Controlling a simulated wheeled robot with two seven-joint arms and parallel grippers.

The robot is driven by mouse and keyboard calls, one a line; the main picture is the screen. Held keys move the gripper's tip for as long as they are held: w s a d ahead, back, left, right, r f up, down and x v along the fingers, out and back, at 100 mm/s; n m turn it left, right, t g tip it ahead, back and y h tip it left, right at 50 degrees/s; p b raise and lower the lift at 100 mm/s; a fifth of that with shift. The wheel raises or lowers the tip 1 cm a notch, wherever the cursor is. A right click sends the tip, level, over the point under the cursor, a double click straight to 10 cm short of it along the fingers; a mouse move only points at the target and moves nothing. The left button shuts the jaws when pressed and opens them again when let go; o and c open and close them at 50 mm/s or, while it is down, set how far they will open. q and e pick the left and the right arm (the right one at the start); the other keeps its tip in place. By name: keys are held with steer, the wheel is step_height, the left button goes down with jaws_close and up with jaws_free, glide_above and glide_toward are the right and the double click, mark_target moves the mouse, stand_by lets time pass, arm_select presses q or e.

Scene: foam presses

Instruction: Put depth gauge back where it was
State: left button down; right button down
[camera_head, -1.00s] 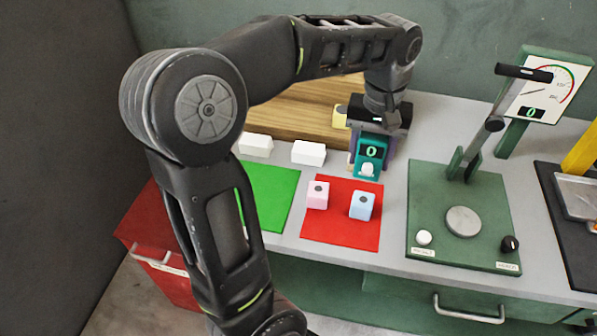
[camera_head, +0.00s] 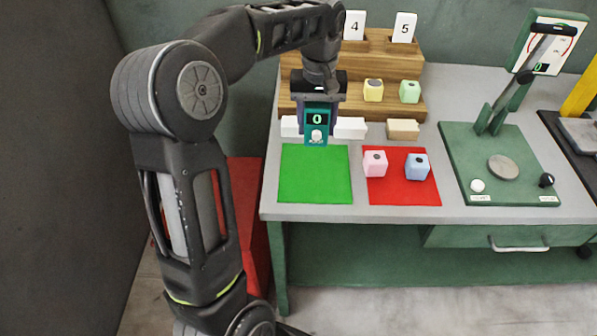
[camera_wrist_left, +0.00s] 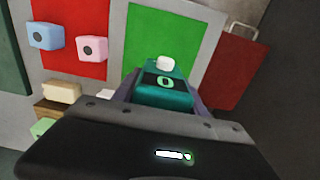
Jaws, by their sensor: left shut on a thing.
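The depth gauge is a teal block (camera_head: 316,117) with a dark display reading 0 and a white knob at its lower end. My left gripper (camera_head: 317,108) is shut on it and holds it just behind the green mat (camera_head: 316,185), in front of the wooden stepped rack (camera_head: 435,75). In the left wrist view the gauge (camera_wrist_left: 166,88) sits between the fingers, with the green mat (camera_wrist_left: 190,20) beyond it. I cannot tell whether the gauge touches the table. My right gripper is not in view.
White blocks (camera_head: 350,128) flank the gauge, and a tan block (camera_head: 402,129) lies further right. Pink (camera_head: 375,163) and blue (camera_head: 417,166) foam cubes sit on the red mat (camera_head: 400,197). Yellow (camera_head: 373,90) and green (camera_head: 410,91) cubes stand on the rack. A green press (camera_head: 500,150) stands right.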

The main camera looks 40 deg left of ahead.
arm_select(q)
steer(key=shift+w+d, duration=0.15)
steer(key=shift+w, duration=0.05)
steer(key=shift+s+f, duration=0.15)
steer(key=shift+f, duration=0.35)
steer(key=shift+f+p, duration=0.3)
steer(key=shift+f, duration=2.35)
steer(key=shift+f, duration=1.85)
steer(key=shift+f, duration=0.15)
steer(key=c, duration=0.6)
jaws_free()
